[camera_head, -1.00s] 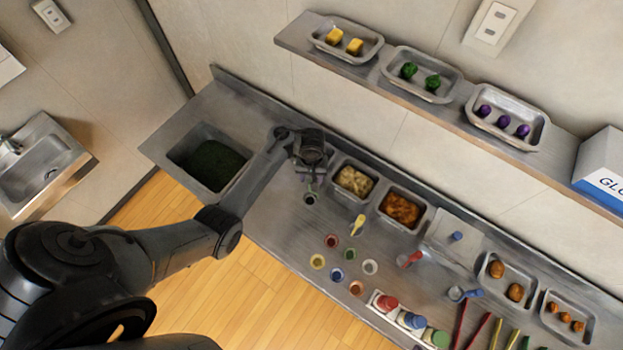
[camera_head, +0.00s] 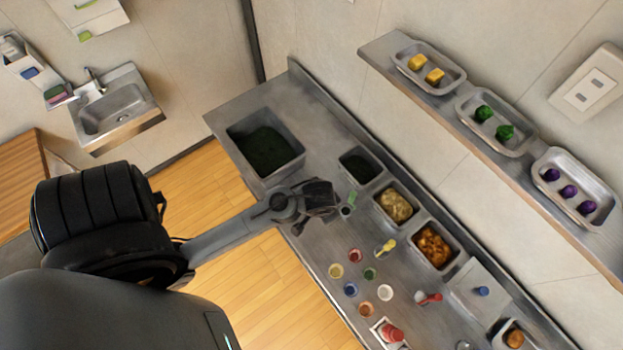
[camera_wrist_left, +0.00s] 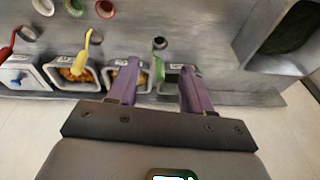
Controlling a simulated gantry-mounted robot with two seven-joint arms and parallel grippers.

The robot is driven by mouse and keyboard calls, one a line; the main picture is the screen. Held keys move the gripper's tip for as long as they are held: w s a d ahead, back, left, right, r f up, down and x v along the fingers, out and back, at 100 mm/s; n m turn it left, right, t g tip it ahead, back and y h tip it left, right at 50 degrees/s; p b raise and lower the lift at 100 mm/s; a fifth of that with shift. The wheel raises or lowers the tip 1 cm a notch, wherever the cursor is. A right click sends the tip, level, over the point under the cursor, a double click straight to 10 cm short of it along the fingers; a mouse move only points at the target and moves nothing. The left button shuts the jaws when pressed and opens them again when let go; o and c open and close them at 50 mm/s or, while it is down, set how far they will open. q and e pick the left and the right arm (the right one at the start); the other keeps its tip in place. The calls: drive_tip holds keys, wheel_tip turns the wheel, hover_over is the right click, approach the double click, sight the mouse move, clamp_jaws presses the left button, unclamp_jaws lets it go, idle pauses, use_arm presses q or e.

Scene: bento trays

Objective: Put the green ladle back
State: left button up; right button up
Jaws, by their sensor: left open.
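The green ladle (camera_head: 351,198) has its green handle up and its lower end at a small dark round cup or holder (camera_head: 346,211) on the counter. In the left wrist view, the ladle (camera_wrist_left: 159,69) appears between my finger lines, nearer the left finger, with the dark cup (camera_wrist_left: 160,43) beyond. My left gripper (camera_head: 336,208) is open and beside the ladle, on its left in the head view; it also shows in the left wrist view (camera_wrist_left: 161,72). I cannot tell whether it touches the handle. My right gripper is not in view.
A small dark-green food bin (camera_head: 358,167) lies behind the ladle. A yellow ladle (camera_head: 386,247) and a red ladle (camera_head: 429,298) stand farther right, near several coloured round holders. A large dark-green basin (camera_head: 265,148) is at the counter's left end. The shelf (camera_head: 375,49) holds trays.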

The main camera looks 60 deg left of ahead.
use_arm(q)
drive_tip(key=s+d+r+m+t+h, duration=0.1)
drive_tip(key=s+d+r+m, duration=0.1)
drive_tip(key=s+d+r, duration=0.2)
drive_tip(key=s+r, duration=0.3)
drive_tip(key=shift+m, duration=0.3)
drive_tip(key=shift+s, duration=0.1)
idle(0.7)
